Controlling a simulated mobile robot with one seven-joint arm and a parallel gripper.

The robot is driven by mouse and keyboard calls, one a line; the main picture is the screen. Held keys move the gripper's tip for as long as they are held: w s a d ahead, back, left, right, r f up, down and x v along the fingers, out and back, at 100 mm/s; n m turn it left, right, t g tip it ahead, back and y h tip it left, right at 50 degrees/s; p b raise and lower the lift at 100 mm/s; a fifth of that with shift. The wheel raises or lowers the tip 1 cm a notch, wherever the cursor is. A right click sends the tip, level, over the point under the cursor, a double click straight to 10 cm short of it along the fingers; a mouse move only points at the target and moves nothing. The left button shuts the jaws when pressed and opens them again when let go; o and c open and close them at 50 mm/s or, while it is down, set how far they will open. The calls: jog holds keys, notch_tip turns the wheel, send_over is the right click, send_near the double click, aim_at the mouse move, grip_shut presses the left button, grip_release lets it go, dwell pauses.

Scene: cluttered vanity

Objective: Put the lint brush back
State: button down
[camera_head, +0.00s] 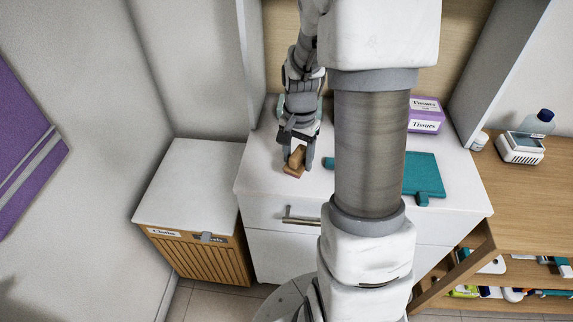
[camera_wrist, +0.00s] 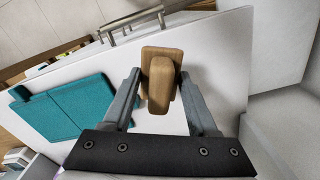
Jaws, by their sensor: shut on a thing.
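The lint brush appears to be the wooden block-shaped brush with a raised wooden grip; it shows in the head view (camera_head: 293,170) and in the wrist view (camera_wrist: 160,82). My gripper (camera_head: 298,162) is shut on it, with one finger on each side of the grip. In the wrist view my gripper (camera_wrist: 160,88) points down towards the white top, with the brush between its fingertips. The brush is at the left front part of the white cabinet top (camera_head: 262,150). I cannot tell whether its underside touches the surface.
A flat teal object (camera_head: 424,175) lies to the right, partly hidden by my arm. A purple tissue box (camera_head: 426,117) stands behind it. A lower white-topped hamper (camera_head: 190,185) is to the left. A wooden desk (camera_head: 530,185) with a white device (camera_head: 520,148) is at the right.

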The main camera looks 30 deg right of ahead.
aim_at(286, 164)
jog(key=w+f, duration=0.2)
jog(key=w, duration=0.2)
jog(key=shift+w+a+f, duration=0.25)
jog(key=shift+a+f, duration=0.1)
jog(key=shift+f, duration=2.05)
jog(key=shift+f, duration=0.1)
jog(key=shift+c, duration=0.9)
grip_release()
